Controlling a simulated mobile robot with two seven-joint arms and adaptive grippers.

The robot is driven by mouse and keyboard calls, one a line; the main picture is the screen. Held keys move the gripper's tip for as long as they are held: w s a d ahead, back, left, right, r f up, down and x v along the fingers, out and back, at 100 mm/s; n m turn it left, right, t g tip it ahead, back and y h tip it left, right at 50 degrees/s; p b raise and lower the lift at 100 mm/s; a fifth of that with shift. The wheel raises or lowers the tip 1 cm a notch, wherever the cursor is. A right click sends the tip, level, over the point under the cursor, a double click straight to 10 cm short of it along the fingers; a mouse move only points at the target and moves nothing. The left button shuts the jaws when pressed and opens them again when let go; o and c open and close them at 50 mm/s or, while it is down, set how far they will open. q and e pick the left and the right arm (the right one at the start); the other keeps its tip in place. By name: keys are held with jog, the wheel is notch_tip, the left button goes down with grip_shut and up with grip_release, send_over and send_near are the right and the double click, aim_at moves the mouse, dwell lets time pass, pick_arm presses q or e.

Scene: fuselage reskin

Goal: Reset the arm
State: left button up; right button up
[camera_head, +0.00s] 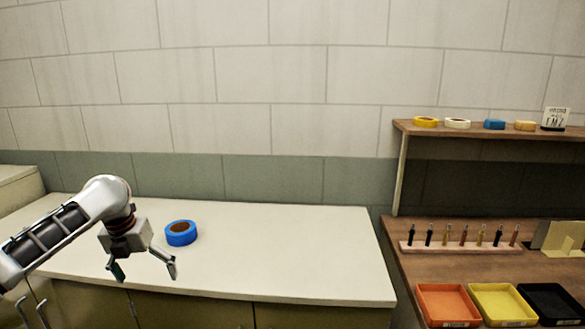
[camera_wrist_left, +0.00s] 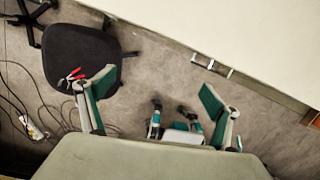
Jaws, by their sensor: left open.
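My left gripper (camera_head: 143,271) shows in the head view at the left, in front of the white counter. Its two fingers are spread apart with nothing between them. My right gripper is not clearly seen in either view.
The white counter (camera_head: 300,250) is mostly clear. At the right, a wooden bench (camera_head: 420,262) holds a rack of pens (camera_head: 460,247) and orange, yellow and black trays (camera_head: 447,304). A shelf (camera_head: 480,130) is above. A dark chair (camera_wrist_left: 80,60) and cables are on the floor.

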pick_arm(q)
jog(key=s+d+f+n+t+h, duration=0.1)
jog(key=s+d+f+n, duration=0.35)
jog(key=d+f, duration=0.35)
jog(key=s+d+f+n+t+h, duration=0.1)
jog(key=s+d+f+n+h, duration=0.15)
jog(key=d+f+n, duration=0.45)
jog(key=s+d+f+n+t+h, duration=0.1)
jog(key=s+d+f+n, duration=0.3)
jog(key=f, duration=0.7)
jog(key=s+a+f+n+t+y, duration=0.1)
jog(key=s+a+f+n+t, duration=0.1)
jog(key=s+n, duration=0.5)
jog(key=s+a+f+n+t+y, duration=0.2)
jog(key=s+n, duration=0.6)
jog(key=s, duration=0.5)
jog(key=shift+s+f+t, duration=0.4)
jog(key=shift+f+t, duration=0.2)
jog(key=shift+t, duration=0.1)
